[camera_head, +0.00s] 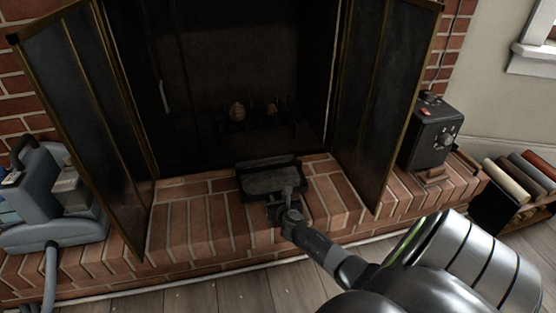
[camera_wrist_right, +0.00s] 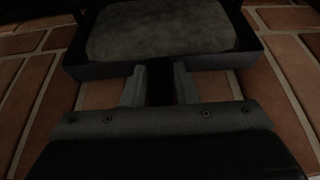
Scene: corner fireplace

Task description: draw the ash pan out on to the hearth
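The ash pan (camera_head: 256,193) is a dark, shallow tray with grey ash in it. It lies on the brick hearth (camera_head: 190,222) in front of the firebox opening, between the open doors. In the right wrist view the pan's near wall (camera_wrist_right: 225,63) runs across the top, with the ash behind it. My right gripper (camera_head: 287,194) is at the pan's near side. Its two fingers (camera_wrist_right: 160,85) flank the pan's dark handle and look closed on it. The left gripper is not in view.
Glass doors stand open at left (camera_head: 80,120) and right (camera_head: 385,110). A grey vacuum-like appliance (camera_head: 55,205) sits at the left of the hearth. A dark box with knobs (camera_head: 433,133) stands at the right. The hearth bricks left of the pan are clear.

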